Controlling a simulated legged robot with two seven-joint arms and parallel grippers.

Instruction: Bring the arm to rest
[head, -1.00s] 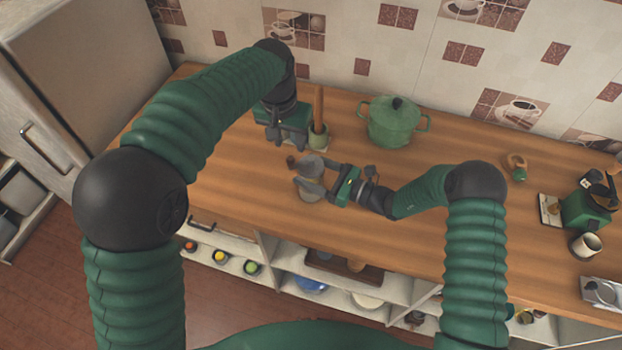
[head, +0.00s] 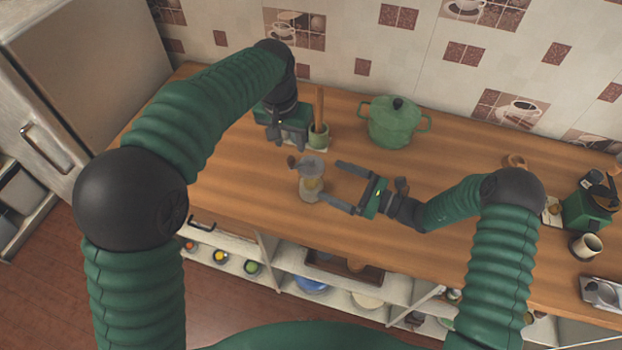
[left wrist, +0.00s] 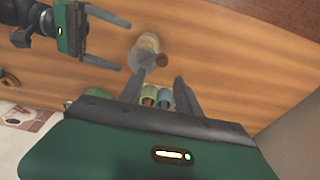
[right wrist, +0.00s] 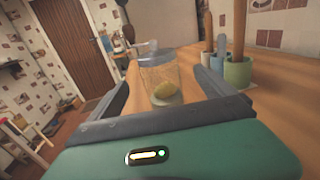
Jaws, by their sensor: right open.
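A clear glass jar (head: 312,184) with a grey top, a small brown knob and something yellow inside stands upright on the wooden counter (head: 240,190). It also shows in the right wrist view (right wrist: 160,80) and the left wrist view (left wrist: 147,48). My right gripper (head: 333,184) is open and empty just right of the jar; its fingertips point at the jar and look clear of it. My left gripper (head: 285,143) points down over the counter, behind and left of the jar. In the left wrist view its fingers (left wrist: 157,88) are apart with nothing held.
A green pot (head: 393,122) stands at the back. A green cup (head: 318,137) with a wooden utensil is close beside my left gripper. At the right are a green appliance (head: 585,210), a white mug (head: 586,245) and a metal tray (head: 603,292). The counter's left part is clear.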

